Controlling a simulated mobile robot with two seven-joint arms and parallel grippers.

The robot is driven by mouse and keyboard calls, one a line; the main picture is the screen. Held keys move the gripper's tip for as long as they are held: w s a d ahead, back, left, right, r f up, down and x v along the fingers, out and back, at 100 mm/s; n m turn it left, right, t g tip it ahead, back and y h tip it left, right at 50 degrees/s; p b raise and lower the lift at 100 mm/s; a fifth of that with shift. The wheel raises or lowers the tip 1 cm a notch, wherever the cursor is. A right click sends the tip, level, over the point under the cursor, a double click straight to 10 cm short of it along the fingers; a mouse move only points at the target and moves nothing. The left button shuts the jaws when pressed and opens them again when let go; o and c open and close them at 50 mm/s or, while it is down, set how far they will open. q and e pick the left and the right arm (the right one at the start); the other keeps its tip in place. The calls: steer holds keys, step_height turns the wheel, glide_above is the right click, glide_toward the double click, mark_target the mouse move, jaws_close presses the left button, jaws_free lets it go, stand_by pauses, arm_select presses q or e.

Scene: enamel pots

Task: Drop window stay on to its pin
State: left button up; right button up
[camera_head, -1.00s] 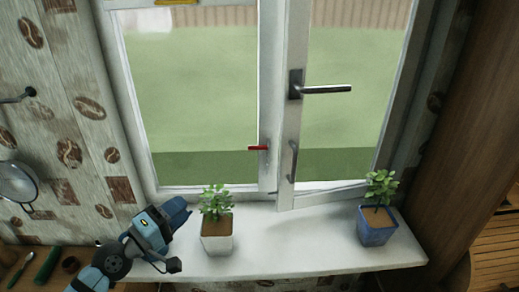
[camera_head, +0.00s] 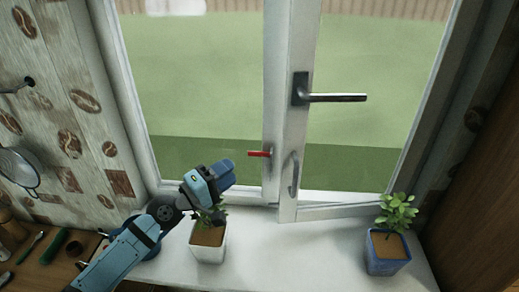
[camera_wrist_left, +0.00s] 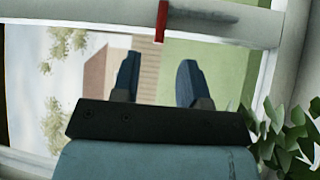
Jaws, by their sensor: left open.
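A short red piece (camera_head: 259,153) sticks out leftward from the white centre post of the window. In the left wrist view a red bar (camera_wrist_left: 160,22) shows with a grey metal part (camera_wrist_left: 205,20) beside it, ahead of the fingers. A curved grey metal piece (camera_head: 292,173) is on the lower right sash; I cannot tell which part is the stay or its pin. My left gripper (camera_head: 229,170) is in front of the left pane, left of and a little below the red piece. Its fingers (camera_wrist_left: 157,75) are apart, with nothing between them. My right gripper is not in view.
A white-potted plant (camera_head: 208,242) stands on the sill below my left gripper, its leaves partly hidden. A blue-potted plant (camera_head: 387,250) stands at the right. The right sash, with a dark handle (camera_head: 335,97), looks ajar. The sill (camera_head: 300,250) between the pots is clear.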

mark_target(258, 154)
arm_select(q)
steer(key=p+x, duration=0.1)
steer(key=x, duration=0.9)
steer(key=shift+p, duration=0.3)
steer(key=shift+c, duration=0.2)
jaws_close()
